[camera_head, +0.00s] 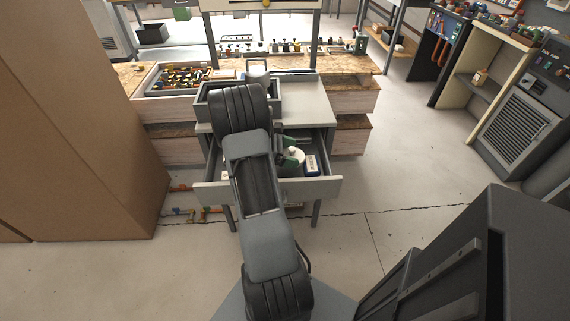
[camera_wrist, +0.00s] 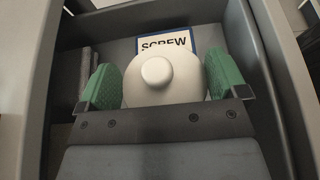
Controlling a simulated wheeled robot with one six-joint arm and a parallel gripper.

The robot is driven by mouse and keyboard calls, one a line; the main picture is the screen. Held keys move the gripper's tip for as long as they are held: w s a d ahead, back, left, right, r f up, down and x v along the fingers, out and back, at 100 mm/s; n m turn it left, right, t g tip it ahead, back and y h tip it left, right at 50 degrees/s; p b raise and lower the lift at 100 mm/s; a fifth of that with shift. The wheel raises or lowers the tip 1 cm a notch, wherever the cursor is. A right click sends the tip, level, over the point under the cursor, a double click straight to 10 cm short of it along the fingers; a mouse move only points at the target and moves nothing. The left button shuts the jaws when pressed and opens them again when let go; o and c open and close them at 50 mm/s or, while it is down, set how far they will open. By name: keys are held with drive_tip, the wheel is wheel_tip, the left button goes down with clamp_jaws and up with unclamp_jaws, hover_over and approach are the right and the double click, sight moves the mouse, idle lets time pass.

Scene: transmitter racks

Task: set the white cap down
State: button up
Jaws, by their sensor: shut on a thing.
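The white cap (camera_wrist: 158,82) is round with a raised knob on top. It sits between the two green fingertips of my gripper (camera_wrist: 163,80), which is shut on it. The head view also shows the white cap (camera_head: 292,158), partly hidden by my arm, over an open drawer (camera_head: 322,187). The drawer's grey walls surround the cap and gripper in the wrist view. Whether the cap touches the drawer floor cannot be told.
A box lettered SCREW (camera_wrist: 166,42) lies in the drawer just beyond the cap. A dark rod-like item (camera_wrist: 85,72) lies along the drawer's left side. A grey tray (camera_head: 268,97) stands on the desk above. A large brown box (camera_head: 85,120) stands at left.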

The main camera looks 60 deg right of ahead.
drive_tip(key=shift+w+a+f, duration=0.35)
drive_tip(key=shift+w+f, duration=0.25)
drive_tip(key=shift+f, duration=0.2)
drive_tip(key=f, duration=0.1)
drive_tip(key=f+b, duration=0.1)
drive_tip(key=f, duration=0.1)
drive_tip(key=shift+w+a+f, duration=0.1)
drive_tip(key=shift+w+f, duration=0.1)
drive_tip(key=shift+f, duration=0.1)
drive_tip(key=o, duration=0.6)
drive_tip(key=shift+r, duration=0.15)
drive_tip(key=p+v, duration=0.1)
drive_tip(key=v, duration=1.1)
drive_tip(key=shift+a, duration=0.1)
